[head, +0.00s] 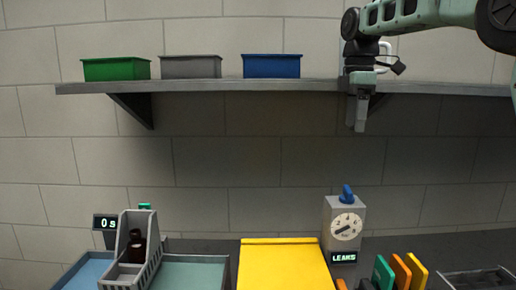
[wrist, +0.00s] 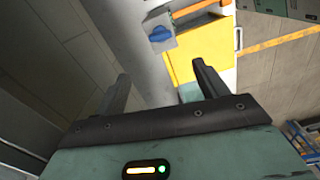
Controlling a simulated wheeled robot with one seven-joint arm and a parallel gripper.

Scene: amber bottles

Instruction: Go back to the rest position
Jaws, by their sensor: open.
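My gripper (head: 358,112) hangs from my arm at the upper right of the head view, in front of the wall shelf and pointing down. In the wrist view its two fingers (wrist: 160,88) stand wide apart with nothing between them. A dark amber bottle (head: 137,246) stands in a grey crate-like holder (head: 152,262) at the lower left of the head view, far below and to the left of my gripper.
A shelf (head: 230,86) holds a green bin (head: 116,69), a grey bin (head: 190,67) and a blue bin (head: 271,66). Below are a yellow panel (head: 284,265), a dial box marked LEAKS (head: 344,224), coloured upright plates (head: 402,272), a display reading 0 s (head: 105,222) and a dark tray (head: 478,279).

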